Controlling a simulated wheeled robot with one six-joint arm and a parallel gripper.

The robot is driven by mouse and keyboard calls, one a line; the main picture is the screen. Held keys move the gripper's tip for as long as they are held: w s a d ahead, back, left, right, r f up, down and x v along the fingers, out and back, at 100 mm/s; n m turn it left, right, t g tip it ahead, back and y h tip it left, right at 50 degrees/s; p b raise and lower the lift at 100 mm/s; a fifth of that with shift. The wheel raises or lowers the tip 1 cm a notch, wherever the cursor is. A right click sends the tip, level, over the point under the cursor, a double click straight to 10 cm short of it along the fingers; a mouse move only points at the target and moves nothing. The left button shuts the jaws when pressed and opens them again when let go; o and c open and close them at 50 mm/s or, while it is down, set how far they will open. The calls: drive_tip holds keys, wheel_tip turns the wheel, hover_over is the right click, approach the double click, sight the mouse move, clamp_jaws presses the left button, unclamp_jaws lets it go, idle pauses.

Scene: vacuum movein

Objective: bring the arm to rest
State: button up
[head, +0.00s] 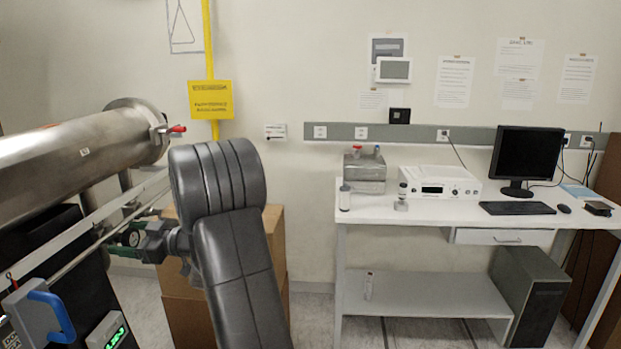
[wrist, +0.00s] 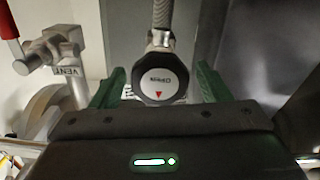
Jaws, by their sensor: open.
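My arm, dark grey and ribbed, rises in the lower middle of the head view and bends left. My gripper (head: 130,236) is at its left end, beside the steel chamber's frame. In the wrist view, my gripper (wrist: 160,80) is open, with one green finger on each side of a round black knob (wrist: 160,95). The knob has a white face with lettering and a red arrow, and it sits below a braided metal hose (wrist: 166,14). I cannot tell whether the fingers touch the knob. In the head view the knob is hard to make out.
A steel cylinder (head: 75,140) with a red-handled valve (head: 174,129) is above my gripper. A vent valve (wrist: 50,50) is at the wrist view's left. Cardboard boxes (head: 274,250) stand behind my arm. A white desk (head: 390,208) with instruments is at right. Floor between looks clear.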

drive_tip(key=s+d+b, duration=0.1)
drive_tip(key=d+b, duration=0.3)
drive_tip(key=d, duration=0.9)
drive_tip(key=a+p, duration=0.1)
drive_tip(key=a, duration=0.3)
drive_tip(key=a+p, duration=0.1)
drive_tip(key=a, duration=0.4)
drive_tip(key=w+a+p, duration=0.1)
drive_tip(key=a+p, duration=0.1)
drive_tip(key=a, duration=0.2)
drive_tip(key=shift+a, duration=0.35)
drive_tip(key=shift+f+n+b, duration=0.25)
drive_tip(key=shift+n+b, duration=0.25)
drive_tip(key=shift+n, duration=0.1)
drive_tip(key=shift+d+r+n+b, duration=0.1)
drive_tip(key=shift+d+n+b, duration=0.1)
drive_tip(key=shift+n+b, duration=0.7)
drive_tip(key=shift+a+n+b, duration=0.1)
drive_tip(key=shift+n+b, duration=0.45)
drive_tip(key=shift+n, duration=0.55)
drive_tip(key=n+b, duration=0.3)
drive_tip(key=n, duration=0.1)
drive_tip(key=shift+s+n, duration=0.1)
drive_tip(key=shift+n, duration=0.2)
drive_tip(key=n+b, duration=0.3)
drive_tip(key=n, duration=0.1)
drive_tip(key=shift+n, duration=0.4)
drive_tip(key=n+b, duration=0.2)
drive_tip(key=n, duration=0.2)
drive_tip(key=shift+n, duration=0.3)
